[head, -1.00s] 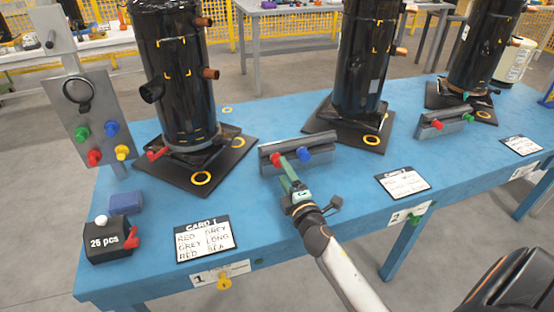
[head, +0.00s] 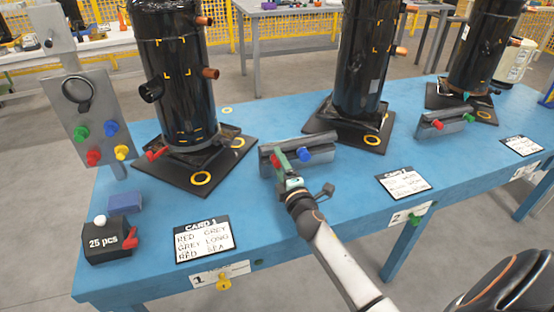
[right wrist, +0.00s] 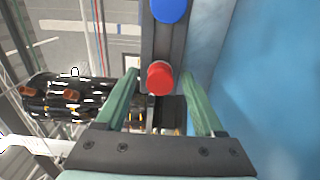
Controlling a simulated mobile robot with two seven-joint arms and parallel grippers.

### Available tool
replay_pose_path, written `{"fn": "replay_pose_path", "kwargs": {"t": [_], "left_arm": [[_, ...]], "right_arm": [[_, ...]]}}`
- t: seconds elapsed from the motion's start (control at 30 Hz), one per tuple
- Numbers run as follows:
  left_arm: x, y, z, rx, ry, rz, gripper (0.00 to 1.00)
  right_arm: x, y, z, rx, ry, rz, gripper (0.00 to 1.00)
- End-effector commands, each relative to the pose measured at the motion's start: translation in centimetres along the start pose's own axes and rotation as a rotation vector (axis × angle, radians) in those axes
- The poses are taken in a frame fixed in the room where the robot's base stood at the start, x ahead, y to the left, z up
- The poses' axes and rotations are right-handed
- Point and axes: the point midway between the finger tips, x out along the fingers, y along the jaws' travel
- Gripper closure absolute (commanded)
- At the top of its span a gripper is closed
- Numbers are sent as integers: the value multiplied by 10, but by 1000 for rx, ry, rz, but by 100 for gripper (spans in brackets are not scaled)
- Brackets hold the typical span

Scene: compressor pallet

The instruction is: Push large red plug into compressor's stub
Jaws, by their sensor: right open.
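The large red plug (right wrist: 159,77) sits in the grey plug holder (head: 320,146), beside a blue plug (head: 303,154). In the head view my right gripper (head: 281,160) largely covers it. In the right wrist view the green fingers are open on both sides of the red plug; I cannot tell whether they touch it. The nearest black compressor (head: 180,60) stands upright at the left, with a wide black stub (head: 152,92) and copper stubs (head: 210,73) on its side. My left gripper is not in view.
The blue table (head: 260,225) carries Card 1 (head: 205,239), a black counter box (head: 105,241) reading 25 pcs and a blue block (head: 125,203). A grey panel (head: 88,115) with coloured plugs stands at left. Two more compressors (head: 358,60) stand to the right.

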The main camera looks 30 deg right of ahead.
Motion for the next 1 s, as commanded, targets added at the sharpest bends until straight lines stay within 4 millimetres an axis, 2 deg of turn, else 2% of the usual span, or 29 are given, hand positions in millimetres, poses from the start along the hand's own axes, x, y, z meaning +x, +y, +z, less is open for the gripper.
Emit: {"fn": "replay_pose_path", "kwargs": {"t": [0.53, 1.0], "left_arm": [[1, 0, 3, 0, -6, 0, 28], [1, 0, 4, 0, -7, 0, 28]], "right_arm": [[0, 0, 0, 1, 0, 0, 30], [0, 0, 0, 0, 0, 0, 83]]}}
